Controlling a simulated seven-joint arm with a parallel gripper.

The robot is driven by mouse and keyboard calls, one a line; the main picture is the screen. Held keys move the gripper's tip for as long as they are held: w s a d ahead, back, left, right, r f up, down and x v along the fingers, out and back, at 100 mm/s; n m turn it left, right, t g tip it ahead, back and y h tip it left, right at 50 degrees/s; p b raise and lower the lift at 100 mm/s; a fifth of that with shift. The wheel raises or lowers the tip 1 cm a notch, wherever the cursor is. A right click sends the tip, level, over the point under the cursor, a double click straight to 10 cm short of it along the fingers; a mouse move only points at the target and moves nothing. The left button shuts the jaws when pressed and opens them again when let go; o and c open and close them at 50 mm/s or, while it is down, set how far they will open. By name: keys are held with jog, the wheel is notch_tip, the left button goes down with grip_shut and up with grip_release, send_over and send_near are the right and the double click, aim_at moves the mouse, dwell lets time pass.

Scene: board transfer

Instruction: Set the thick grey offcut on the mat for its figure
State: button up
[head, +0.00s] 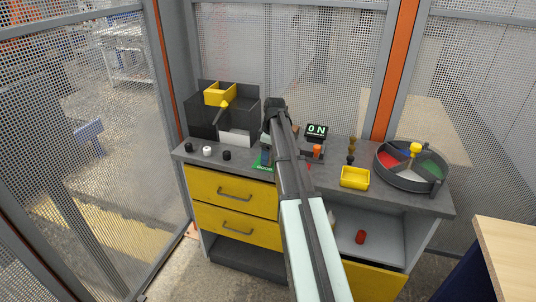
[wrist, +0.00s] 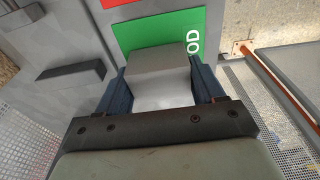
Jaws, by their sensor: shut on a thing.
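My gripper (wrist: 160,88) has blue fingers shut on the sides of a thick grey offcut (wrist: 160,62). The offcut is level and overlaps the green mat (wrist: 188,32), which bears white letters, of which "OD" shows. I cannot tell whether the offcut touches the mat or hangs just above it. A red mat (wrist: 88,10) shows at the top edge of the wrist view. In the head view my gripper (head: 266,156) is low over the bench by the green mat (head: 260,167); my arm hides most of the offcut there.
A display (head: 317,130) reading "0 N" stands right of my arm. Several knobs (head: 208,151) and a dark box unit (head: 203,128) are left. A dark bar (wrist: 72,72) shows in the wrist view.

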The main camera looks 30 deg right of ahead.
aim_at(272, 153)
jog(key=shift+f, duration=0.1)
jog(key=o, duration=1.1)
jog(key=shift+o, duration=0.2)
notch_tip(272, 153, up, 12)
jog(key=s+d, duration=0.1)
